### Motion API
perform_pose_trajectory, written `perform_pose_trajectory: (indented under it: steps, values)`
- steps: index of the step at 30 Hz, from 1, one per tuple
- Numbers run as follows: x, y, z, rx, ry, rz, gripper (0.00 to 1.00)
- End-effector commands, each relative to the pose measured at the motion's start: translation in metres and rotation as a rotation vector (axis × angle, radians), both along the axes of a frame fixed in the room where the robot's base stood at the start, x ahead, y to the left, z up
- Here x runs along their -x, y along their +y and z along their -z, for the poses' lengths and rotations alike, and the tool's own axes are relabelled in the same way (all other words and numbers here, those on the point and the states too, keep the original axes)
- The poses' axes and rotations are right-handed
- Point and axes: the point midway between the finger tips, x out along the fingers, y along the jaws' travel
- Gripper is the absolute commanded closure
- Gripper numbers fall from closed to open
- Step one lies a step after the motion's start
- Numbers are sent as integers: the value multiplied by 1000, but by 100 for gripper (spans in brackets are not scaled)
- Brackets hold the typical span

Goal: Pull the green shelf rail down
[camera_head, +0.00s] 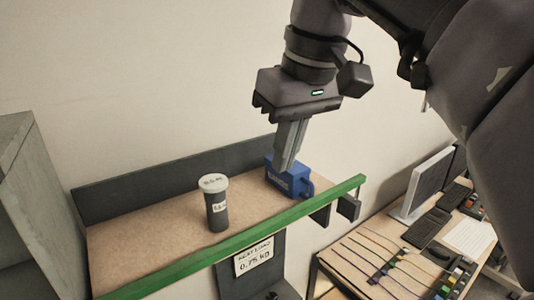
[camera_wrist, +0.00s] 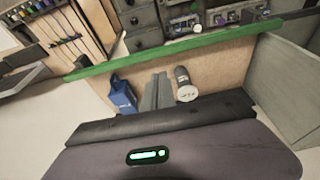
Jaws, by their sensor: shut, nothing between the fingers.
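The green shelf rail (camera_head: 300,209) is a long straight bar along the front edge of a tan shelf (camera_head: 150,250). It also crosses the upper part of the wrist view (camera_wrist: 150,53). My gripper (camera_head: 284,168) is shut and empty, its fingers pointing down over the shelf. In the head view the fingertips overlap a blue object (camera_head: 297,186); I cannot tell if they touch it. In the wrist view the fingers (camera_wrist: 160,75) point toward the rail, between the blue object and a grey jar, and look apart from the rail.
A grey jar with a white lid (camera_head: 214,206) stands upright on the shelf. A card reading "0.75 kg" (camera_head: 253,257) hangs below the rail. A grey cabinet (camera_head: 35,210) stands at left. A desk with a monitor (camera_head: 424,182) and coloured strips is at right.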

Motion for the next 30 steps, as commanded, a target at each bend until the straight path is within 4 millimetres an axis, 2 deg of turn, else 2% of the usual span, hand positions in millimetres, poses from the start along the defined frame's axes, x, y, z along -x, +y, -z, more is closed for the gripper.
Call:
perform_pose_trajectory:
  steps: [1, 3, 11, 14, 30]
  values:
    - [0, 2, -12, 3, -1, -12, 100]
    - [1, 2, -15, 5, -1, -21, 100]
    - [1, 2, -12, 5, 0, -22, 100]
    - [0, 3, -5, 5, 0, -23, 100]
    - [-22, 18, 101, 5, 0, -21, 100]
